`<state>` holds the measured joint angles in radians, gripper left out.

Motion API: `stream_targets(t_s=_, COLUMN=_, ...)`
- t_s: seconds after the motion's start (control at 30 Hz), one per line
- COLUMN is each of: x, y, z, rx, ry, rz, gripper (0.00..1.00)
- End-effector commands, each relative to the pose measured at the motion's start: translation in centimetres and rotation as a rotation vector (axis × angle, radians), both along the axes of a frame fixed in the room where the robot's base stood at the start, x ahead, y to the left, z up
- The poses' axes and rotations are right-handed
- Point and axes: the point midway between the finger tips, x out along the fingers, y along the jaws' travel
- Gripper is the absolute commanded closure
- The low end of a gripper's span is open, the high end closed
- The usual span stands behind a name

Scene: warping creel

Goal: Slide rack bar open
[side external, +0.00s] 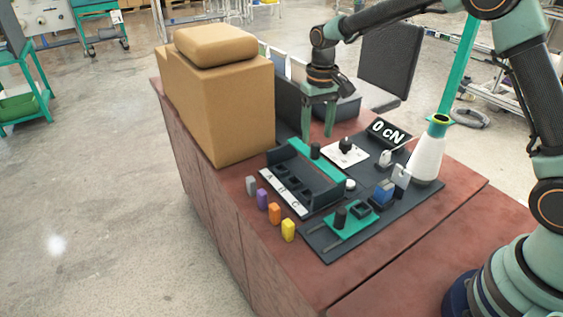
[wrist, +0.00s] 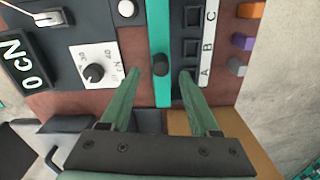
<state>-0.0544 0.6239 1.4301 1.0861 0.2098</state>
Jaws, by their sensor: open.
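The rack bar is the teal bar (side external: 325,166) along the back of a black rack marked A, B and C; it also shows in the wrist view (wrist: 159,25). A black knob (side external: 315,151) stands on the bar and appears in the wrist view (wrist: 160,65). My gripper (side external: 317,138) is open and empty, its green fingers pointing down near the knob. In the wrist view the fingertips (wrist: 159,74) lie on either side of the knob, with gaps on both sides. I cannot tell whether the tips reach down to knob height.
Coloured blocks (side external: 274,213) line the rack's front. A dial plate (side external: 346,152), a "0 cN" display (side external: 388,134), a white cone (side external: 428,155) and a teal slider unit (side external: 350,220) stand on the dark mat. Large cardboard boxes (side external: 222,105) rise close left of my gripper.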

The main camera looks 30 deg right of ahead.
Motion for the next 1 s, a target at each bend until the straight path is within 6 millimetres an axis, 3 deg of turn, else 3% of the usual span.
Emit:
stream_targets(t_s=0.1, x=0.1, y=0.0, z=2.7, rx=0.0, ry=-0.005, rz=0.0, gripper=0.38)
stream_targets(t_s=0.33, x=0.1, y=0.0, z=6.2, rx=0.0, ry=-0.004, rz=0.0, gripper=0.38)
stream_targets(t_s=0.5, x=0.0, y=0.0, z=7.3, rx=0.0, ry=-0.002, rz=0.0, gripper=0.38)
stream_targets(t_s=0.87, x=-0.1, y=-0.1, z=7.5, rx=0.001, ry=-0.003, rz=0.0, gripper=0.38)
stream_targets(t_s=1.0, x=-0.9, y=-0.2, z=8.7, rx=0.001, ry=-0.03, rz=0.007, gripper=0.38)
